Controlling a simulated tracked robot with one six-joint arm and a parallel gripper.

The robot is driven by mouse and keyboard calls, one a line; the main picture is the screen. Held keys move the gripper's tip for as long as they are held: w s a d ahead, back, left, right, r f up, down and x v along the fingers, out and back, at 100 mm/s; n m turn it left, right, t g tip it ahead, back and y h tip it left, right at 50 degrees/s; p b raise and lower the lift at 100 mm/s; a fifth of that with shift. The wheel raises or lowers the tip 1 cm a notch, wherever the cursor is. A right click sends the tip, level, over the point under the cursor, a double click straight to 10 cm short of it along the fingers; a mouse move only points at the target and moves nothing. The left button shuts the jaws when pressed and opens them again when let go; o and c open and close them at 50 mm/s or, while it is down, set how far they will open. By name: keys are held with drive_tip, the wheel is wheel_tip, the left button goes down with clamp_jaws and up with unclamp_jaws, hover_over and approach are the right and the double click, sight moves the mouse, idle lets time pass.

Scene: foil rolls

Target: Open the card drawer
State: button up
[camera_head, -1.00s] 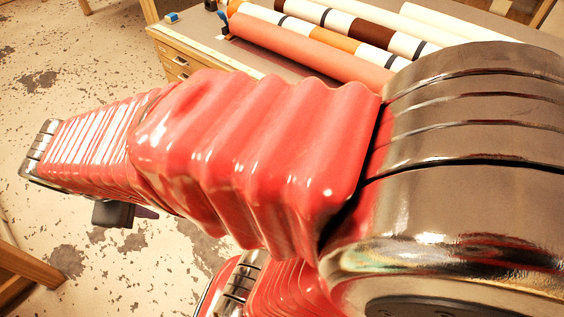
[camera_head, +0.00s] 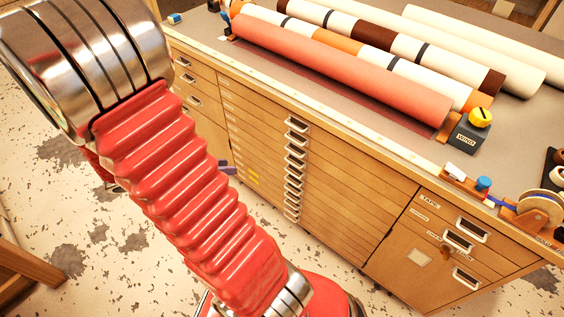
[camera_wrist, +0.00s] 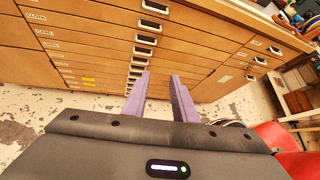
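The wooden cabinet has a middle stack of shallow drawers (camera_head: 345,172) with metal cup handles (camera_head: 294,160) and small labels at the left. In the wrist view the drawer stack (camera_wrist: 85,42) and handles (camera_wrist: 144,40) lie ahead of my gripper. The label print is too small to tell surely which drawer is the card drawer. All the drawers look shut. My gripper (camera_wrist: 160,78) is open and empty, its two purple fingers apart, pointing at the lower part of the stack. In the head view a purple fingertip (camera_head: 227,170) shows in front of the stack's left side; my arm hides the rest.
Larger drawers (camera_head: 455,240) stand at the right, others (camera_head: 190,85) at the left. Foil rolls (camera_head: 345,70) and a tape dispenser (camera_head: 535,210) lie on the top. Speckled floor is open before the cabinet. A wooden leg (camera_head: 30,268) stands at lower left.

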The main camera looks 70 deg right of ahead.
drive_tip(key=s+d+f+n+h, duration=0.2)
drive_tip(key=d+f+n, duration=0.4)
drive_tip(key=f+n, duration=0.3)
drive_tip(key=s+d+f+n+h, duration=0.3)
drive_tip(key=d+f+n, duration=0.3)
drive_tip(key=f+n, duration=0.3)
wheel_tip(320, 180, down, 4)
drive_tip(key=shift+s+f+t+h, duration=0.2)
drive_tip(key=shift+s+t+h, duration=0.15)
drive_tip(key=shift+s, duration=0.55)
drive_tip(key=shift+d, duration=0.1)
approach(297, 161)
drive_tip(key=shift+x, duration=2.4)
drive_tip(key=shift+w+d+r, duration=0.1)
drive_tip(key=shift+r, duration=0.1)
drive_tip(key=c, duration=0.6)
clamp_jaws()
drive_tip(key=shift+f, duration=0.15)
